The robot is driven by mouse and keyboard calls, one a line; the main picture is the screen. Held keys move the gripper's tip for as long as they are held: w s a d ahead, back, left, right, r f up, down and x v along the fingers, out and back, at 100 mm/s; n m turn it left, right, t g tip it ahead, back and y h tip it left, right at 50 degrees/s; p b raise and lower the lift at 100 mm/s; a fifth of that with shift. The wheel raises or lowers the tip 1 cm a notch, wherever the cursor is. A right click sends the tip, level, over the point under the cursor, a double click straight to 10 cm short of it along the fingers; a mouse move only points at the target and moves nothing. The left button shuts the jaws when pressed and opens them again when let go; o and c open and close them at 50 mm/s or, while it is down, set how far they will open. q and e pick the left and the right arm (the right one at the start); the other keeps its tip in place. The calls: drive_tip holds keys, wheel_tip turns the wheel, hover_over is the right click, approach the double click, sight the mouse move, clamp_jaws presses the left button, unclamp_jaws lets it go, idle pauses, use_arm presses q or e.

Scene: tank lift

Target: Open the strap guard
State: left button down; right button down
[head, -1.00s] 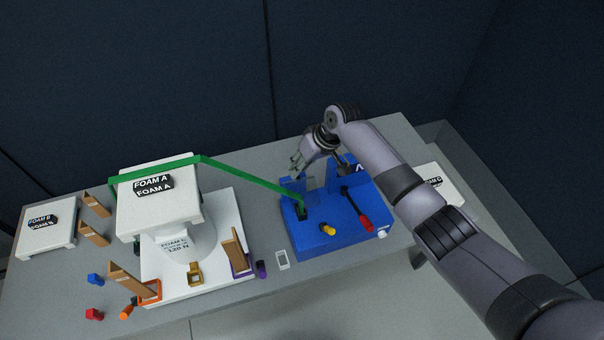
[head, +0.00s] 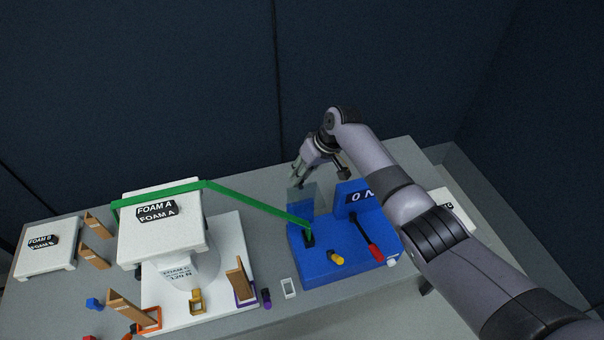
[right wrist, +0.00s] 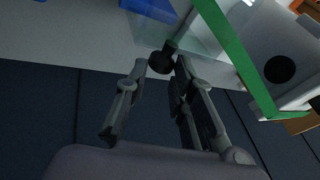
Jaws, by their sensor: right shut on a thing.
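The strap guard is a clear panel (head: 304,197) at the back left of the blue tensioner box (head: 330,252). It also shows in the right wrist view as a clear sheet (right wrist: 200,40) beside the green strap (right wrist: 238,62). My right gripper (head: 297,183) is at the panel's upper edge, behind the box. In the right wrist view, my right gripper (right wrist: 160,64) is shut on the guard's dark round knob (right wrist: 162,62). The green strap (head: 255,204) runs over the FOAM A block (head: 160,235) down to the box. My left gripper is out of view.
A red-handled lever (head: 375,252) and a yellow knob (head: 336,258) are on the box. The white stand (head: 225,285), brown wedges (head: 96,255) and FOAM B block (head: 45,262) are to the left. The grey table behind the box is mostly clear.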

drive_tip(key=shift+s+f, duration=0.1)
drive_tip(key=shift+f, duration=0.25)
drive_tip(key=c, duration=1.8)
unclamp_jaws()
drive_tip(key=shift+c, duration=0.2)
drive_tip(key=o, duration=0.4)
drive_tip(key=shift+w, duration=0.3)
drive_tip(key=shift+s+r, duration=0.1)
drive_tip(key=shift+r, duration=0.1)
drive_tip(key=v, duration=1.1)
drive_tip(key=shift+d+r, duration=0.15)
drive_tip(key=shift+r, duration=0.2)
drive_tip(key=shift+d, duration=0.1)
